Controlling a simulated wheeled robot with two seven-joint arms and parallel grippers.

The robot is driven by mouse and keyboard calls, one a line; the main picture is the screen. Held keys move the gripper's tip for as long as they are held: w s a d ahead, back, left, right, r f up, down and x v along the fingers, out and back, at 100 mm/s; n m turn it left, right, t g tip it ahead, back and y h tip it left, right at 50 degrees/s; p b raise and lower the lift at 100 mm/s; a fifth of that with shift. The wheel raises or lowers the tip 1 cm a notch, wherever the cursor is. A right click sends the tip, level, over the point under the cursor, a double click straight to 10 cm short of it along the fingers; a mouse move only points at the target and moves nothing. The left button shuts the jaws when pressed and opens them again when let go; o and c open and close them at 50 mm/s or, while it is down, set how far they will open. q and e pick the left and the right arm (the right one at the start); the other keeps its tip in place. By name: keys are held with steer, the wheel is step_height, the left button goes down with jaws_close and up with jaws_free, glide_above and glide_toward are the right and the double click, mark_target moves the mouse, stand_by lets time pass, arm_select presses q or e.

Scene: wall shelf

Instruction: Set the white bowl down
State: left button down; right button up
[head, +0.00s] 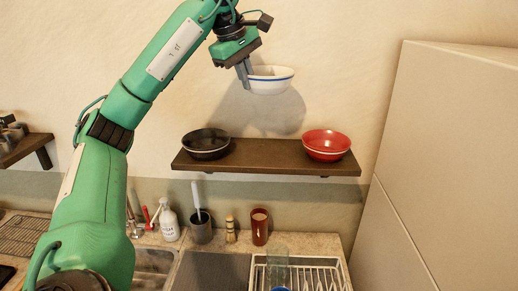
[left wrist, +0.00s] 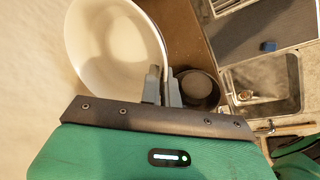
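The white bowl (head: 272,82) with a blue rim stripe is upright in the air above the shelf in the head view. My left gripper (head: 245,75) is shut on its left side wall. In the left wrist view the white bowl (left wrist: 112,42) shows its inside, with the fingers (left wrist: 163,88) at its rim. The dark wooden shelf (head: 268,157) is on the wall below. A black bowl (head: 206,143) stands at the shelf's left end and a red bowl (head: 326,144) at its right end. The shelf between them is bare. My right gripper is not in view.
Below the shelf is a counter with a sink, a soap bottle (head: 169,222), a grey cup (head: 201,228), a red-brown cup (head: 260,227) and a dish rack (head: 318,274). A tall pale cabinet (head: 448,165) stands at the right. Another shelf (head: 22,148) is at the left.

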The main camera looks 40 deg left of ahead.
arm_select(q)
step_height(320, 180, down, 14)
steer(key=b, duration=0.4)
steer(key=shift+a+f, duration=0.1)
steer(key=shift+f, duration=2.25)
steer(key=shift+f, duration=0.15)
steer(key=c, duration=1.6)
jaws_free()
steer(key=shift+c, duration=0.2)
